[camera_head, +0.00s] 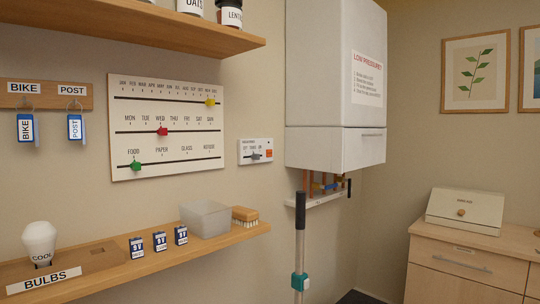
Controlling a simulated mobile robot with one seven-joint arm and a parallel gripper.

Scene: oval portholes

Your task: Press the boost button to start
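A small white control panel (255,151) is fixed to the wall, left of the white boiler. It has a grey slider (256,156) on a slot under small labels. An orange-red square (269,153) at its right end looks like a button; its lettering is too small to read, so I cannot tell if it says boost. Nothing touches the panel. My gripper is not in view.
The boiler (335,85) juts out right of the panel. A grey pole (299,240) with a black grip stands below it. A lower shelf (240,234) holding a clear bin (206,219) and brush (245,216) sticks out beneath the panel; an upper shelf (150,28) overhangs.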

